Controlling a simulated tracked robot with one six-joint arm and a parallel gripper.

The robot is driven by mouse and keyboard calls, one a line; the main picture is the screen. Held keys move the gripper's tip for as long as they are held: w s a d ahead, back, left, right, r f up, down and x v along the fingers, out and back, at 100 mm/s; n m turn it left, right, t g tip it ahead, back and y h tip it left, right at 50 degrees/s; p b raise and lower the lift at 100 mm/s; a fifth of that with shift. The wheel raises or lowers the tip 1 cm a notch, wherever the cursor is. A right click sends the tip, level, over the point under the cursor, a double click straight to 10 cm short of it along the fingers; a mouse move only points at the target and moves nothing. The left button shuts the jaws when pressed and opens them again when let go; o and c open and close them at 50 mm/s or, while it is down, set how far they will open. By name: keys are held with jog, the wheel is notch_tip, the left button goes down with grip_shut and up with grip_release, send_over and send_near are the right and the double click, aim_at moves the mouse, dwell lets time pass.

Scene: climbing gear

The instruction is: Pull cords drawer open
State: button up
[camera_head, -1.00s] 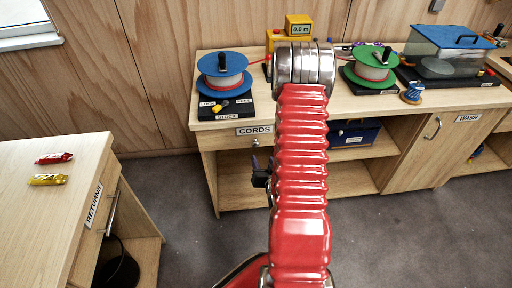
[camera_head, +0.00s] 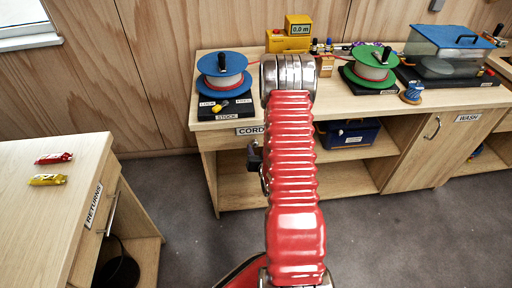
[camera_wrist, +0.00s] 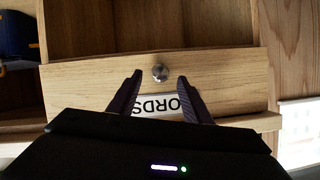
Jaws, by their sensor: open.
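The cords drawer (camera_head: 222,141) is in the wooden bench in the head view, its label partly hidden by my arm. It looks shut. Contact with the knob cannot be made out. In the head view my gripper (camera_head: 254,157) shows only in part beside my red arm, in front of the drawer.
Blue (camera_head: 222,70) and green (camera_head: 374,65) cord reels and a clear tank (camera_head: 443,52) stand on the bench. A blue box (camera_head: 348,134) sits on the shelf below. The returns table (camera_head: 60,205) is at left. Grey floor between them is clear.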

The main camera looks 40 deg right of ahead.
aim_at(256, 145)
jog(key=shift+x, duration=1.85)
jog(key=shift+c, duration=0.2)
grip_shut()
